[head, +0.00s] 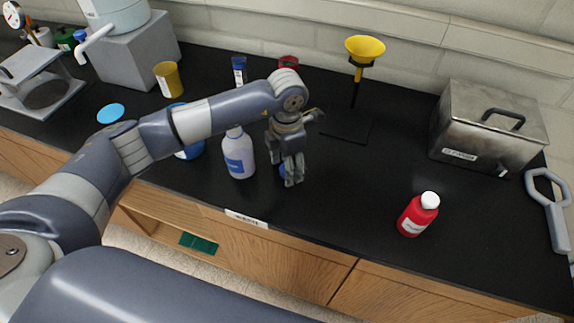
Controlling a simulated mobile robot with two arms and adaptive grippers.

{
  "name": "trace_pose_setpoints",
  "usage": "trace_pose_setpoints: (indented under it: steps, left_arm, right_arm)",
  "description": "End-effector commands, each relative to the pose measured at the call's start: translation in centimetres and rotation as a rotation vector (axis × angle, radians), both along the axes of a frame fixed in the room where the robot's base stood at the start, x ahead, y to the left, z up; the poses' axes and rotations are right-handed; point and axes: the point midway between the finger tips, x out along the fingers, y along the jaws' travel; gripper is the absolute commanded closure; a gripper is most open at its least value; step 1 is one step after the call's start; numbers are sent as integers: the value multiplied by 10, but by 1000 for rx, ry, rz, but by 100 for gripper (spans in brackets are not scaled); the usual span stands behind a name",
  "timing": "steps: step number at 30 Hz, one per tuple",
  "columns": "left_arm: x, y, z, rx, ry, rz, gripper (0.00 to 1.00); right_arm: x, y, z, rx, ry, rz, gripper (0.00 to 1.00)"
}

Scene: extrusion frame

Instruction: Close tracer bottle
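A white bottle with a blue label (239,158) stands upright near the front edge of the bench; its top is close under my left forearm and partly hidden. No label in view is readable as "tracer". My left gripper (293,172) points down just right of this bottle, apart from it. A small blue object (283,171), possibly a cap, shows partly behind the fingers; I cannot tell if they touch or hold it. A red bottle with a white cap (418,215) stands farther right. My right gripper is not in view.
A blue container (190,151) is partly hidden behind my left arm. A flat blue disc (110,113) and a yellow cup (168,79) are at left. A yellow funnel on a stand (364,48) and a metal box (487,128) are behind. The bench between gripper and red bottle is clear.

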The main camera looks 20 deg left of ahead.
Motion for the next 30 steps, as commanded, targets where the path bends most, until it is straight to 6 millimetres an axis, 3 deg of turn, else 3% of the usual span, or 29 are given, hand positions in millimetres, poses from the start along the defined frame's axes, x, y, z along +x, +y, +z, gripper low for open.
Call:
trace_pose_setpoints:
  steps: [8, 16, 30]
  left_arm:
    - [0, 0, 0, 0, 0, 0, 44]
    - [0, 0, 0, 0, 0, 0, 76]
    - [1, 0, 3, 1, -2, 0, 76]
  right_arm:
    - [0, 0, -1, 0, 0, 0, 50]
    - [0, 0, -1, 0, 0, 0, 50]
    - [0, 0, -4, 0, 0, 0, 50]
